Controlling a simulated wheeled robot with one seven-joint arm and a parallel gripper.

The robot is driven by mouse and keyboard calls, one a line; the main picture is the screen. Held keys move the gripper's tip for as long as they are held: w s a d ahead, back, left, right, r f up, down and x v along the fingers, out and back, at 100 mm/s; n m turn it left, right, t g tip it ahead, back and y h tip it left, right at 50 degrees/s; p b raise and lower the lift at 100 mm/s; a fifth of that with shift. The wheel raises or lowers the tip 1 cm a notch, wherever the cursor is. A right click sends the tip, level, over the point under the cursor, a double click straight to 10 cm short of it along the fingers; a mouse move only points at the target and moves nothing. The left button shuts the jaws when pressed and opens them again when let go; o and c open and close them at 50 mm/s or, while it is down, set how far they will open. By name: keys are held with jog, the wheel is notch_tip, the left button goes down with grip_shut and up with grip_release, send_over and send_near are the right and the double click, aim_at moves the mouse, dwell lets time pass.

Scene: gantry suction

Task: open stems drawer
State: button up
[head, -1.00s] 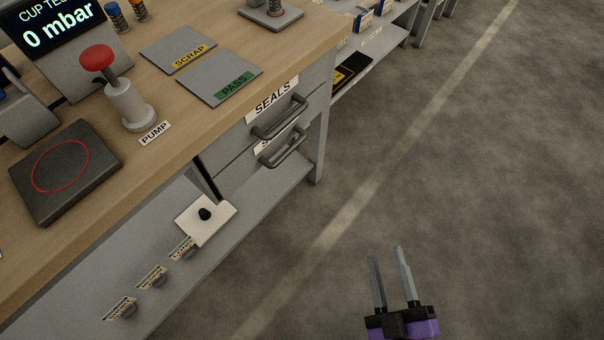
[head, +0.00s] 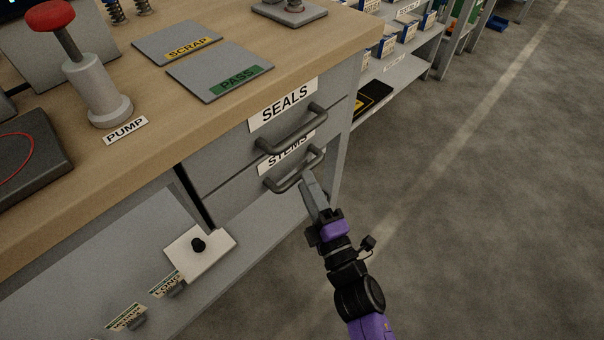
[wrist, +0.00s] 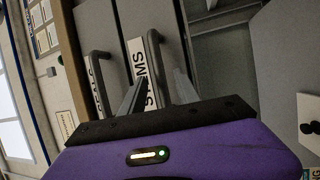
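The stems drawer (head: 240,196) is the lower of two grey drawers under the bench and looks closed. Its white STEMS label (head: 286,153) is partly covered by the dark bar handle (head: 294,173). The label also shows in the wrist view (wrist: 149,68). My gripper (head: 309,181) is at the right part of this handle in the head view. In the wrist view my gripper (wrist: 155,88) has its two fingers apart, one on each side of the stems handle (wrist: 160,60). Whether the fingers touch the bar I cannot tell.
The SEALS drawer handle (head: 291,128) sticks out just above. A white plate with a black knob (head: 200,246) lies on the lower shelf to the left. The bench top (head: 180,110) overhangs the drawers. Open floor (head: 480,220) lies to the right.

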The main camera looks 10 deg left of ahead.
jog(key=shift+x, duration=2)
grip_shut()
